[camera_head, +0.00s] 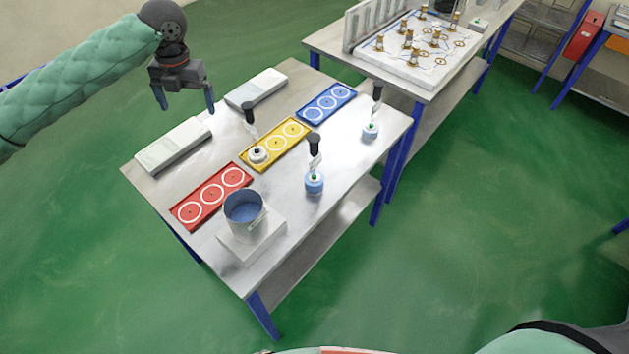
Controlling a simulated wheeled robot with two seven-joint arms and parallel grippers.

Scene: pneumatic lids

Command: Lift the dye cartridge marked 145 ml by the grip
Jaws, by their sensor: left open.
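Three dye cartridges with black upright grips show in the head view. One cartridge (314,185) with a blue body stands on the bare table near its right edge. Another cartridge (370,131), paler blue, stands farther back on the right. A third, whitish cartridge (258,155) stands on the near circle of the yellow tray (290,130). Their labels are too small to read, so I cannot tell which is marked 145 ml. My left gripper (186,104) is open and empty, pointing down beyond the table's far left side, apart from all cartridges. My right gripper is out of view.
The metal table (290,205) also holds a red tray (214,196), a blue tray (327,103), two pale flat boxes (173,145) (256,88), and an open pot (244,208) on a pale block. Another table (335,42) stands behind. The table's right front is clear.

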